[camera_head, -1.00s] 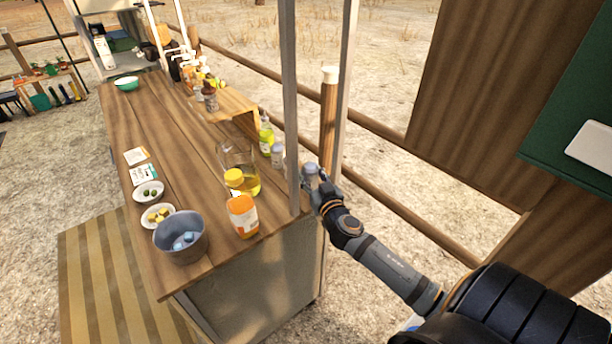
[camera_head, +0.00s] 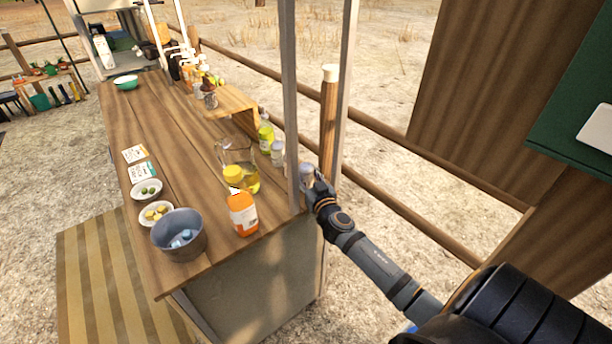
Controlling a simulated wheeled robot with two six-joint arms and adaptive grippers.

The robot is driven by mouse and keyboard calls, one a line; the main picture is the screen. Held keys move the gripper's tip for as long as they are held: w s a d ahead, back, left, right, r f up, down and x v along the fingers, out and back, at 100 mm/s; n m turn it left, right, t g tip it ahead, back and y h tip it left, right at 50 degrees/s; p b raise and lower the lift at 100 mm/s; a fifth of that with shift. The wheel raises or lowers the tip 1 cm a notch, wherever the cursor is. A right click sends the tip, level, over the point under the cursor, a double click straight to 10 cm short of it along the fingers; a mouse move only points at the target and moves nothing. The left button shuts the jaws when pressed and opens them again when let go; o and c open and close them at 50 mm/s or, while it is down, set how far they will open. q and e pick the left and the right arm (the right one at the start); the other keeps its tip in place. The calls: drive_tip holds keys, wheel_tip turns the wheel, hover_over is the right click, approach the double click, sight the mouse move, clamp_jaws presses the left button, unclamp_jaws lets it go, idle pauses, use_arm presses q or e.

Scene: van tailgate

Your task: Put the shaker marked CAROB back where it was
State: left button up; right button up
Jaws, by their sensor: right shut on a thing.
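My right gripper (camera_head: 314,187) is shut on a small grey-topped shaker (camera_head: 306,174) at the right edge of the wooden counter, just beside the metal post. The post and my fingers hide part of the shaker, and I cannot read any marking on it. I cannot tell whether it touches the counter. Another small shaker (camera_head: 278,153) with a grey top stands on the counter just left of the post. My left gripper is not in view.
The wooden counter (camera_head: 190,150) holds a glass jug (camera_head: 236,155) of yellow liquid, an orange bottle (camera_head: 242,212), a green bottle (camera_head: 265,136), a grey bowl (camera_head: 180,236) and small dishes. The metal post (camera_head: 290,90) rises close to my gripper.

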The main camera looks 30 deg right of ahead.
drive_tip(key=o, duration=1)
drive_tip(key=shift+c, duration=0.2)
drive_tip(key=b+v, duration=0.2)
drive_tip(key=v, duration=1)
drive_tip(key=shift+r, duration=0.2)
